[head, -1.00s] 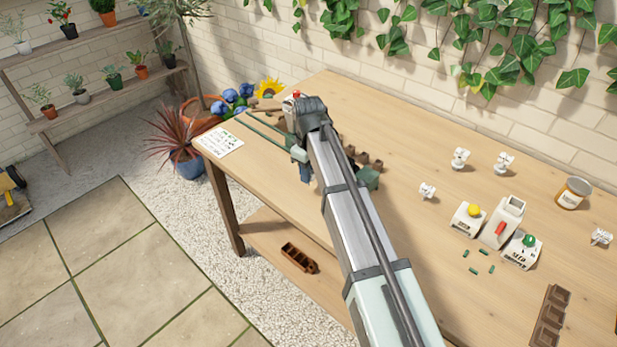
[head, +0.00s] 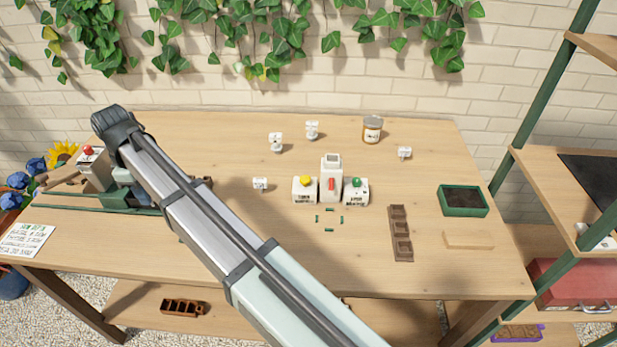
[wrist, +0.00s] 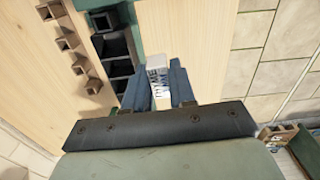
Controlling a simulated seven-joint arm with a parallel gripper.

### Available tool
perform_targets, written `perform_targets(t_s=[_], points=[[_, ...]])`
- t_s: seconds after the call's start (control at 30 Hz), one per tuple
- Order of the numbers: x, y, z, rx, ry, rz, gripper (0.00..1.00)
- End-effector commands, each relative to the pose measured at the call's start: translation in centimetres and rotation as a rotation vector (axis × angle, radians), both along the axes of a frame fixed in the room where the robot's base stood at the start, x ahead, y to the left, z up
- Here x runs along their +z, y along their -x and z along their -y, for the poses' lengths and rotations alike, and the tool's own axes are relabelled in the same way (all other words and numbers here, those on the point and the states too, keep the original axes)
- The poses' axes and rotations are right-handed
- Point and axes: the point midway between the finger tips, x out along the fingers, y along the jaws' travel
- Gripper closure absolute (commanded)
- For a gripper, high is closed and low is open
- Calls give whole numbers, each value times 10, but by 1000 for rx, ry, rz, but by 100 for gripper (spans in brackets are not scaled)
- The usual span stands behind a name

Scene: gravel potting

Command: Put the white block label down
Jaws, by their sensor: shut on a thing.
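The white block label (wrist: 157,70) is between the blue fingers of my gripper (wrist: 160,82) in the wrist view. It has dark lettering on the face towards me, and its lower part is hidden. My gripper is shut on it, over the bench just beside a dark tray with several square cells (wrist: 119,68). I cannot tell whether the label touches the bench. In the head view my arm reaches to the left end of the bench and hides the gripper and the label.
Small white markers, such as one at the back (head: 276,142), stand on the bench (head: 390,270). White containers with coloured tops (head: 331,180), a jar (head: 372,130), a brown cell strip (head: 400,235) and a green tray (head: 463,212) are to the right. The bench's front right is mostly clear.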

Motion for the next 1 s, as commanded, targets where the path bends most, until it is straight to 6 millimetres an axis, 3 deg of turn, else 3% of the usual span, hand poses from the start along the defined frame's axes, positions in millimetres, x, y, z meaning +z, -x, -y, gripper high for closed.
perform_targets(t_s=[0.1,0.5,1.0], points=[[1,-35,28,-59,-1,1,100],[2,-133,133,-246,-3,3,100],[4,-218,289,-479,-6,7,100]])
